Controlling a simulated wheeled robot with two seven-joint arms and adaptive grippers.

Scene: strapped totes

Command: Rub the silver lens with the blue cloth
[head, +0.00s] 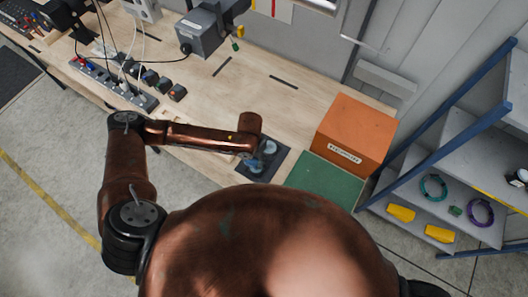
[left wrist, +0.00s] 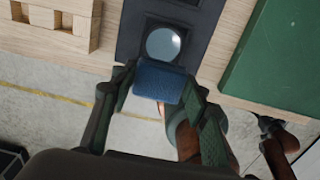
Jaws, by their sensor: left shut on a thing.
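The silver lens (left wrist: 163,44) is a round, shiny disc in a dark square holder on a dark mat (left wrist: 200,20). In the head view the lens (head: 270,147) shows just beside my left gripper (head: 257,160). My left gripper (left wrist: 155,88) is shut on the blue cloth (left wrist: 158,82), a small thick pad between its fingertips. In the left wrist view the cloth's upper edge lies at the lens's lower edge. I cannot tell whether they touch. My right gripper cannot be made out in either view.
A green mat (head: 322,180) and an orange box (head: 354,135) lie right of the dark mat. A pale wooden block with slots (left wrist: 60,25) is on the left. A power strip (head: 112,85) and a grey device (head: 200,32) stand farther back. Shelves (head: 450,165) are at the right.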

